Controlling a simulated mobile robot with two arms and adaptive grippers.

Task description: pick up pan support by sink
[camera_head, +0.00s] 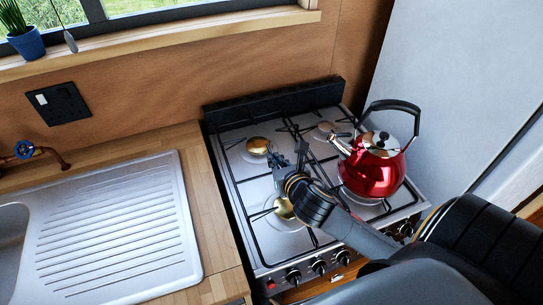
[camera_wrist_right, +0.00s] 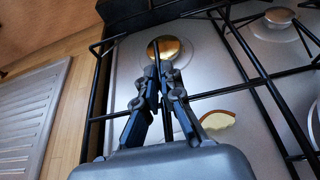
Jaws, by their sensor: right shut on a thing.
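The pan support (camera_head: 231,194) by the sink is a black wire grate over the left burners of the stove. It also shows in the right wrist view (camera_wrist_right: 97,95). My right gripper (camera_head: 289,162) reaches over the stove top from the lower right. In the right wrist view, its fingers (camera_wrist_right: 157,78) are closed around a thin black bar of this pan support, between the two left burners. The gripper and forearm hide part of the grate. The grate looks level on the stove; I cannot tell whether it is lifted. My left gripper is not in view.
A red kettle (camera_head: 372,172) stands on the right side of the stove (camera_head: 258,247), close to my right gripper. The sink drainer (camera_head: 115,235) and a wooden counter strip (camera_head: 212,225) to the left are clear. A white panel (camera_head: 460,80) stands at the right.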

